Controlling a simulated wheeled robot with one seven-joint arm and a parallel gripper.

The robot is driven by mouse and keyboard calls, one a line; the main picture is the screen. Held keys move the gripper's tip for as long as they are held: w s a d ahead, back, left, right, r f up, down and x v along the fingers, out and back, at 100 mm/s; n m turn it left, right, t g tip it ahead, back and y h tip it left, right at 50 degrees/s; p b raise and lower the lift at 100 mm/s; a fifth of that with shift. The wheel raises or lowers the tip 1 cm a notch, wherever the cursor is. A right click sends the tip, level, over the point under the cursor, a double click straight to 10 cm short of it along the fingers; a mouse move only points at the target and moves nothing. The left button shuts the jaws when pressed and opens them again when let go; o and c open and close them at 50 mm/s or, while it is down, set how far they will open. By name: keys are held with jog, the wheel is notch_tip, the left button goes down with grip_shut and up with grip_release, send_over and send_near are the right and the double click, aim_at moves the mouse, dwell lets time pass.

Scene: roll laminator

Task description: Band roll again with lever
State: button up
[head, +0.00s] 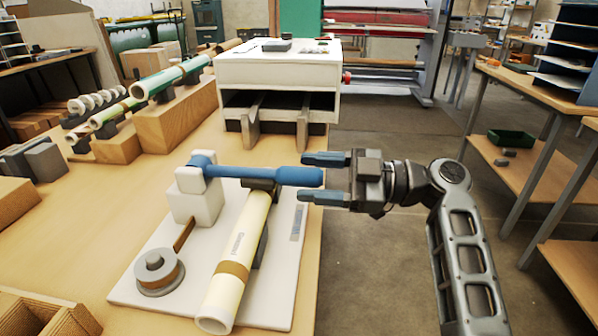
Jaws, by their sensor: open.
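A blue lever (262,174) extends from a white block (200,196) on a white base plate (150,245). It lies roughly level above a cream roll (238,262), which rests tilted toward the front in a dark cradle. A brown band (233,271) goes around the roll's lower part. A grey tape spool (158,271) sits at the left of the plate, with a brown strip running from it toward the block. My gripper (322,177) is open at the lever's right end, its two blue-grey fingers pointing left. Whether the fingers touch the lever handle I cannot tell.
A white box-like machine (280,70) stands behind on the table (85,205). Green-and-white rolls (170,76) lie on wooden blocks at the back left. A cardboard box (40,312) is at the front left. Floor is open right of the table; a workbench (530,90) stands further right.

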aim_at(261, 174)
jog(key=shift+a, duration=1.45)
jog(key=shift+c, duration=0.2)
grip_shut()
